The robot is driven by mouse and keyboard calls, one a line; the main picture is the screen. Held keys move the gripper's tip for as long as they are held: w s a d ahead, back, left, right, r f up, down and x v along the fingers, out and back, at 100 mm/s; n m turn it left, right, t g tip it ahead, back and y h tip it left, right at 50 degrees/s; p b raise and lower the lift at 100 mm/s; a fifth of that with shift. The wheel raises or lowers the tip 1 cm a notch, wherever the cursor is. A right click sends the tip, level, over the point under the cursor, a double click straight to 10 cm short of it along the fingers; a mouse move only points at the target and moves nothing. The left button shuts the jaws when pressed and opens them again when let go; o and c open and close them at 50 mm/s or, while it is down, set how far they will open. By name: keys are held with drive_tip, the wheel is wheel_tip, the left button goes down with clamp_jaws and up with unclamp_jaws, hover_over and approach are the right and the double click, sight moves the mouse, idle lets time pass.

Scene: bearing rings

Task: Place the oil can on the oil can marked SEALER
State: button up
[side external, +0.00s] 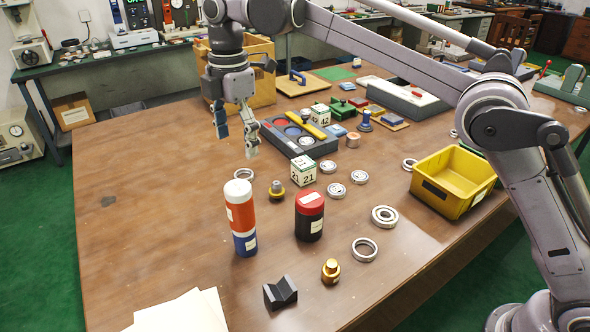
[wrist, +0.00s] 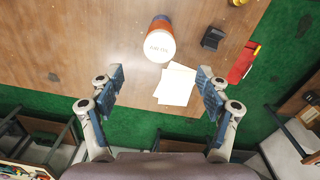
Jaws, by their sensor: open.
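An orange can (side external: 239,208) with a white top stands upright on a blue can (side external: 245,243), making one stack on the table's near left. A black can with a red lid (side external: 310,217) stands upright to the right of the stack. Small labels on the cans are too small to read. My gripper (side external: 237,130) is open and empty, above and behind the stack. In the wrist view its fingers (wrist: 160,86) are spread apart, touching nothing.
A black V-block (side external: 281,293), a brass fitting (side external: 330,271) and white papers (side external: 190,312) lie in front. Several bearing rings (side external: 384,216) and a yellow bin (side external: 453,180) are to the right. A numbered cube (side external: 302,171) sits behind. The table's left is clear.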

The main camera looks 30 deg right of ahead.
drive_tip(key=s+d+r+m+t, duration=0.1)
drive_tip(key=s+d+m+t, duration=0.1)
drive_tip(key=s+d+m, duration=0.45)
drive_tip(key=s+d+r+m+t, duration=0.1)
drive_tip(key=s+d+m+t, duration=0.2)
drive_tip(key=d, duration=0.7)
drive_tip(key=s+d+f+m+t, duration=0.1)
drive_tip(key=s+d+f+m, duration=0.3)
drive_tip(key=s+f+m, duration=0.1)
drive_tip(key=s+d+f+m+t, duration=0.1)
drive_tip(key=s+d+f+m, duration=0.4)
drive_tip(key=s+f, duration=0.2)
drive_tip(key=shift+s+f+m, duration=0.3)
drive_tip(key=shift+s+m, duration=0.05)
drive_tip(key=shift+s, duration=0.75)
drive_tip(key=shift+o, duration=0.3)
drive_tip(key=shift+o, duration=1.1)
